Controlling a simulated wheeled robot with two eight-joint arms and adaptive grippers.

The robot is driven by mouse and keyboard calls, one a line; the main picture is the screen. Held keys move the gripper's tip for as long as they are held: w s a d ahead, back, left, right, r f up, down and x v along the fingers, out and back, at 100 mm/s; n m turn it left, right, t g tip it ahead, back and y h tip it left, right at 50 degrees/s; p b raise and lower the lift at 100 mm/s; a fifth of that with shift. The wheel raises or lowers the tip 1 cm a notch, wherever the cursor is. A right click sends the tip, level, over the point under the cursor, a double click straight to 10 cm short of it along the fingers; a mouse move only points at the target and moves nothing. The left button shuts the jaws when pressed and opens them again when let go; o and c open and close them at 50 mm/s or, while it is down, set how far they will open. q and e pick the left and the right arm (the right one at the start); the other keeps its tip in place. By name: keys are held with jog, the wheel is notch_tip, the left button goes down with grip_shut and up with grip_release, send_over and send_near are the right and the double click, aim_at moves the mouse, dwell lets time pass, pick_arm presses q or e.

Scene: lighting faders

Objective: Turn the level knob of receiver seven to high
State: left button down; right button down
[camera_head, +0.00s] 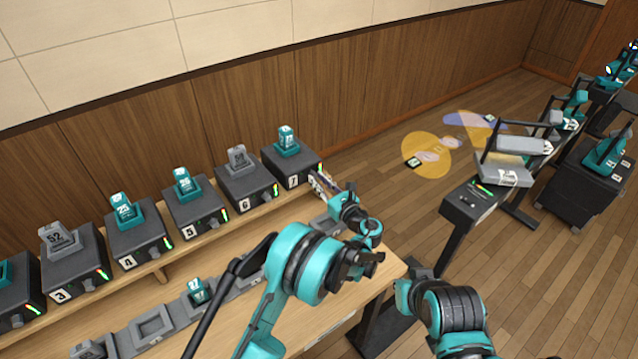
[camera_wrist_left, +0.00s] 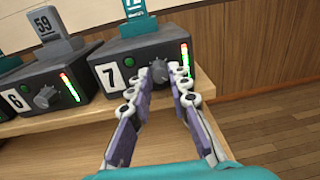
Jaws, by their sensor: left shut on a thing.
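Receiver seven (camera_head: 283,167) is a dark box with a white "7" label at the right end of the row, with a teal unit (camera_head: 287,141) standing in its top. In the left wrist view receiver seven (camera_wrist_left: 112,55) shows a round green light and a lit level strip (camera_wrist_left: 186,60), green to red. My left gripper (camera_head: 322,180) is at its front face. In the left wrist view the left gripper (camera_wrist_left: 168,72) has its fingertips closed in at the knob's place between light and strip.
Receiver six (camera_head: 245,187) stands close on the left; its knob (camera_wrist_left: 45,97) shows in the left wrist view. More numbered receivers continue left along the shelf. A wooden desk (camera_head: 375,285) with a slotted grey strip lies in front. Open floor (camera_head: 400,200) is to the right.

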pick_arm(q)
jog(key=c, duration=1.4)
grip_release()
jog(key=v, duration=0.7)
jog(key=shift+s+d, duration=0.15)
jog(key=shift+s, duration=0.05)
